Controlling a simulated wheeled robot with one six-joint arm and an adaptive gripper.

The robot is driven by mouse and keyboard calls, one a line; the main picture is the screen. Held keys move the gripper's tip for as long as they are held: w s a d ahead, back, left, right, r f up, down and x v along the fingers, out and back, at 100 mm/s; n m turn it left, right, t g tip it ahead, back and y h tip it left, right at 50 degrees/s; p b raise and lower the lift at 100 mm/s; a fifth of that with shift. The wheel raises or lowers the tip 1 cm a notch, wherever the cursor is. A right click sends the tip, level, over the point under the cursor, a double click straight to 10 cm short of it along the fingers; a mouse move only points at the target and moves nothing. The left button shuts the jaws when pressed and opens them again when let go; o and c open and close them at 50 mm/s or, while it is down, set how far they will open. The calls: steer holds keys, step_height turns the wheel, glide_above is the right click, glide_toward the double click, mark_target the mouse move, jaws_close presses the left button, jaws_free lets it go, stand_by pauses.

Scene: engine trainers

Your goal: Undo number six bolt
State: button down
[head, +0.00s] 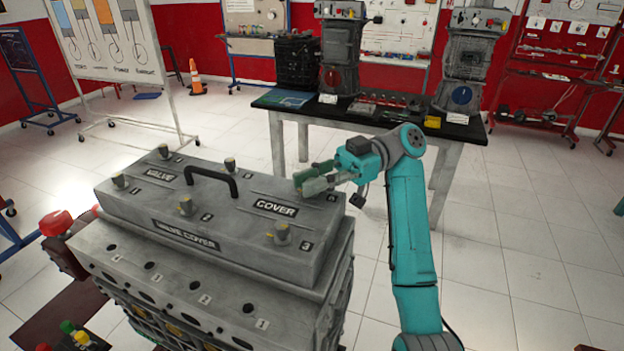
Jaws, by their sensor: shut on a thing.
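The grey valve cover (225,213) sits on top of the engine block, with a black handle (228,178) and several bolts with yellowish parts. Visible bolts include the front right one (282,235) beside the label 3, the front middle one (186,205), the front left one (119,180), the back left one (163,151) and the back middle one (229,164).
Behind my arm stands a black-topped workbench (386,118) with engine parts. A whiteboard on a stand (105,45) is at the left. A red-capped part (55,223) sits left of the engine. Open tiled floor lies to the right.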

steer(key=c, duration=1.1)
jaws_free()
steer(key=shift+o, duration=0.2)
steer(key=shift+r, duration=0.1)
step_height(320, 180, up, 10)
steer(key=shift+f, duration=0.1)
